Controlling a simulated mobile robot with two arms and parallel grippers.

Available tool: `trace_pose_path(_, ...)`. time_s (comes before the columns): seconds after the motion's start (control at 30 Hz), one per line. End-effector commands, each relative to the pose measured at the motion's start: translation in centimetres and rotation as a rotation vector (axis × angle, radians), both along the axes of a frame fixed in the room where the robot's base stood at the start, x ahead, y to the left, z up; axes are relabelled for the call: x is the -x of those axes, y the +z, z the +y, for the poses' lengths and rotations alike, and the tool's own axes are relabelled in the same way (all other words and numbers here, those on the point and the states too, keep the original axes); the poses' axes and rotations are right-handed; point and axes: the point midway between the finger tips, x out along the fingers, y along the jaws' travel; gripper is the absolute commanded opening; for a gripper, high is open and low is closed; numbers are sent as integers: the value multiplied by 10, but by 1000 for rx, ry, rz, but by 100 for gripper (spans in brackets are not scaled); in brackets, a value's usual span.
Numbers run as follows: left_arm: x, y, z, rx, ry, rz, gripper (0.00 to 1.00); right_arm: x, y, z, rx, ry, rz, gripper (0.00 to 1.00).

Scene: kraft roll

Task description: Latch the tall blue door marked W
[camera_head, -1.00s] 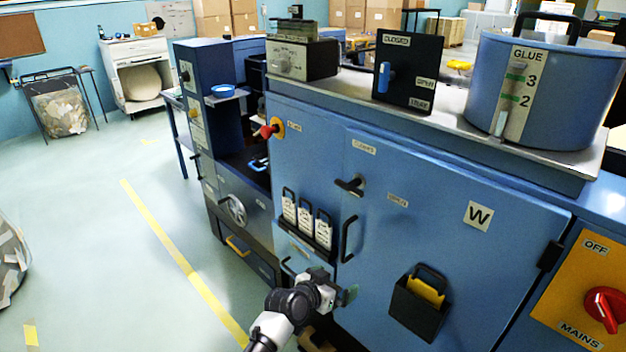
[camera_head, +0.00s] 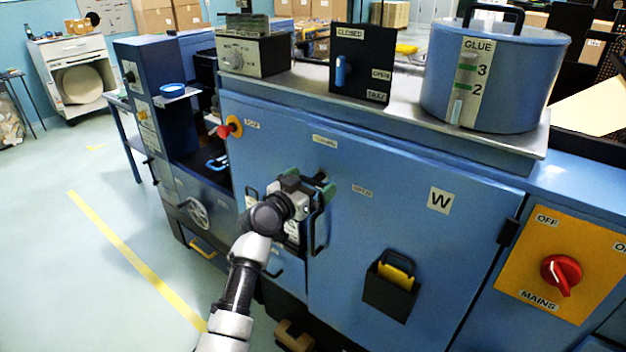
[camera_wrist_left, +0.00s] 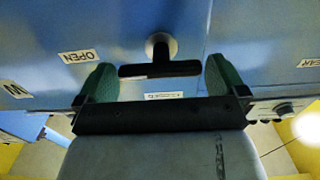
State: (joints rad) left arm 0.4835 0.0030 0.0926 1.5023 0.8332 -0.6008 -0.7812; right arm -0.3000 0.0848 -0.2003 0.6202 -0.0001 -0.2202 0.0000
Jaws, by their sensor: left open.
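The tall blue door (camera_head: 400,225) has a white W label (camera_head: 440,200) and looks shut, roughly flush with the cabinet front. Its black latch handle (camera_wrist_left: 160,70) is a bar on a round stem, lying crosswise between my fingers in the left wrist view. In the head view my gripper mostly hides it. My left gripper (camera_head: 312,182) is open at the door's upper left. Its green fingers stand on either side of the handle in the left wrist view (camera_wrist_left: 160,78), with small gaps at the bar's ends. An OPEN label (camera_wrist_left: 80,56) is on the door. My right gripper is not in view.
A black vertical pull handle (camera_head: 318,228) is just below my gripper. A black pocket with a yellow item (camera_head: 390,295) hangs on the door. A red emergency knob (camera_head: 226,130) is to the left, and a red MAINS switch (camera_head: 561,273) to the right. Floor is clear at left.

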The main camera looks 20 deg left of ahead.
Motion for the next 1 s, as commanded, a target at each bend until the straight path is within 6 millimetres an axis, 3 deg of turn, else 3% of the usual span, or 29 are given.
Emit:
trace_pose_path(0.13, -11, 0, -4, 1, 0, -1, 100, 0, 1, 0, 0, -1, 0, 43)
trace_pose_path(0.43, -13, 0, -5, 0, 1, 0, 100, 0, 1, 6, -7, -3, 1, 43)
trace_pose_path(0.7, -13, 0, -5, 0, 0, 0, 66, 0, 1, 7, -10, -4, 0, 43)
trace_pose_path(1.0, -13, 0, -5, 42, 0, 16, 66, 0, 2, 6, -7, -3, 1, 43)
